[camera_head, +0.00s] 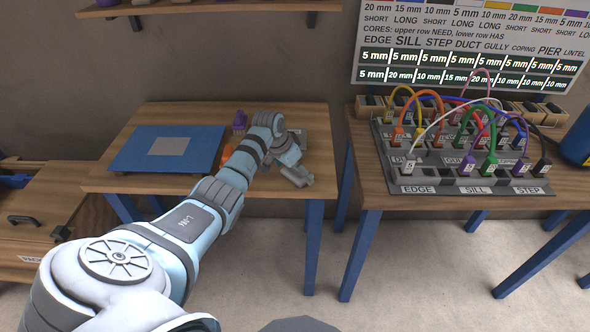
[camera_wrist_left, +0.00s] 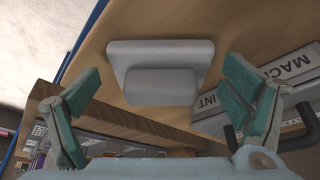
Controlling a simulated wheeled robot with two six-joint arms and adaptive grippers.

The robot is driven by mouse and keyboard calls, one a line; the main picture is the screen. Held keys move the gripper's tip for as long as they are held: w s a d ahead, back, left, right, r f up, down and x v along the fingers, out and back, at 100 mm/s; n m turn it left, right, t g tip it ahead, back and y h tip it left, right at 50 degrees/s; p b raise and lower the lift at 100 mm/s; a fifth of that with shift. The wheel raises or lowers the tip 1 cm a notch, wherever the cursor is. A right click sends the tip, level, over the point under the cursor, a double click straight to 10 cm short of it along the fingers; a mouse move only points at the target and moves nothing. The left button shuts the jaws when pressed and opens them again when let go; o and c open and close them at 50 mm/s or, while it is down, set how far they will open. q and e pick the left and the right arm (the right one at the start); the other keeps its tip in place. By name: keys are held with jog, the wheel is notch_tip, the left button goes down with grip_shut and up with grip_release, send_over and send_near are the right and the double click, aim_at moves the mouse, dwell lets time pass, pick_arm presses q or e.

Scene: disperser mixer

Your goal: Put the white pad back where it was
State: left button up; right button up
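A pale grey-white pad (camera_wrist_left: 158,58), a flat plate with a raised block on it, lies on a wooden surface in the left wrist view. My left gripper (camera_wrist_left: 162,88) is open, with its teal-lined fingers to either side of the block. No contact between fingers and pad is visible. In the head view my left gripper (camera_head: 300,176) is over the right part of the middle table, and the pad cannot be made out there. My right gripper is not in view.
A blue board (camera_head: 125,158) with a grey square lies on the middle table (camera_head: 160,186). A purple piece (camera_head: 239,120) and an orange piece (camera_head: 228,156) are near my arm. A cable panel (camera_head: 420,188) stands on the right table. A lettered plate (camera_wrist_left: 292,72) is beside the pad.

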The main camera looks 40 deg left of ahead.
pick_arm(q)
jog(key=shift+r, duration=0.2)
jog(key=p+v, duration=0.3)
jog(key=v, duration=0.9)
jog(key=shift+w, duration=0.1)
